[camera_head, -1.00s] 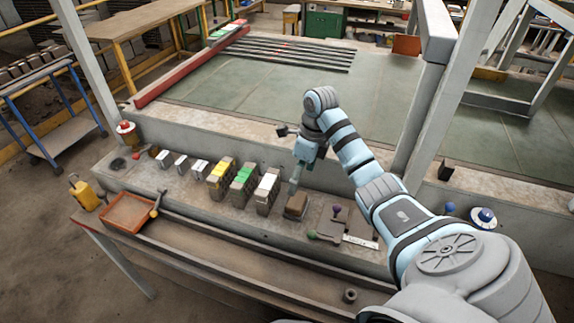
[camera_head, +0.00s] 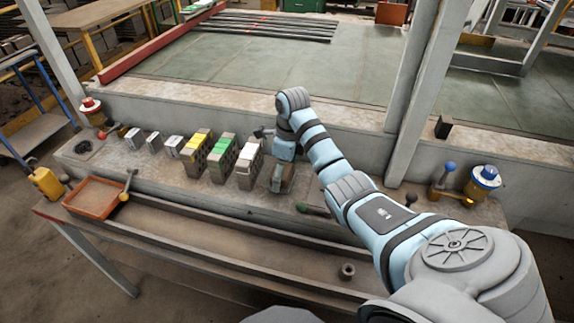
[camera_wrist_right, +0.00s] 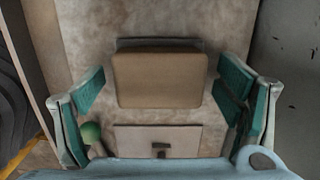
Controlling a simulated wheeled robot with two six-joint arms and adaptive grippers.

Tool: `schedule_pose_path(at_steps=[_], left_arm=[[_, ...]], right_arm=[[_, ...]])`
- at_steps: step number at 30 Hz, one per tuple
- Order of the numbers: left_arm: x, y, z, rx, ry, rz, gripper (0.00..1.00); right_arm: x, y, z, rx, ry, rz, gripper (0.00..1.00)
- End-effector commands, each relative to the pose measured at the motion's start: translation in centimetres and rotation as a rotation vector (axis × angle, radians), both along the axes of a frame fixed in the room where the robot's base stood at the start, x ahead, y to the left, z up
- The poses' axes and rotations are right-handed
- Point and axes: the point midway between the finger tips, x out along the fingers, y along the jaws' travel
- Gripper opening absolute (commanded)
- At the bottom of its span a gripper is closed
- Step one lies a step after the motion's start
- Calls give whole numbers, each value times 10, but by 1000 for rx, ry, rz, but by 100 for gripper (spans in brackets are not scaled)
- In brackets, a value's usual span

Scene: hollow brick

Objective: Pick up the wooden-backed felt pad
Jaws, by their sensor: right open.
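The wooden-backed felt pad (camera_wrist_right: 160,80) is a tan block with a dark grey strip along its far edge in the right wrist view. In the head view the pad (camera_head: 287,184) is partly hidden by my right gripper (camera_head: 282,176). My right gripper (camera_wrist_right: 162,88) is open, with one teal-padded finger on each side of the pad. A gap shows between each finger and the pad in the right wrist view, so neither appears to touch it. My left gripper is not in view.
Hollow bricks with yellow, green and white tops (camera_head: 221,157) stand close left of the gripper. A pale plate with a dark handle (camera_wrist_right: 157,141) and a green ball (camera_wrist_right: 90,132) lie nearby. A red tray (camera_head: 94,198) is at left, a blue-topped device (camera_head: 484,182) at right.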

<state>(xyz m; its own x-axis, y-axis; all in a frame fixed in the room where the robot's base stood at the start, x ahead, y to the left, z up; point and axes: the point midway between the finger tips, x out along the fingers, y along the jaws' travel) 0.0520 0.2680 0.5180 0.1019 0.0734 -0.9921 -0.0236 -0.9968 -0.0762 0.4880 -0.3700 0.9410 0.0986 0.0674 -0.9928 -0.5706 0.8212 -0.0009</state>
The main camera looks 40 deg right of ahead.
Motion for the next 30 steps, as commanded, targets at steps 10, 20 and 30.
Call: schedule_pose_path(at_steps=[10,20,30], left_arm=[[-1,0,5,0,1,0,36],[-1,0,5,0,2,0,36],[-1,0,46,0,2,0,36]], right_arm=[[0,0,5,1,-1,0,52],[0,0,6,1,-1,-1,32],[0,0,84,2,-1,-1,32]])
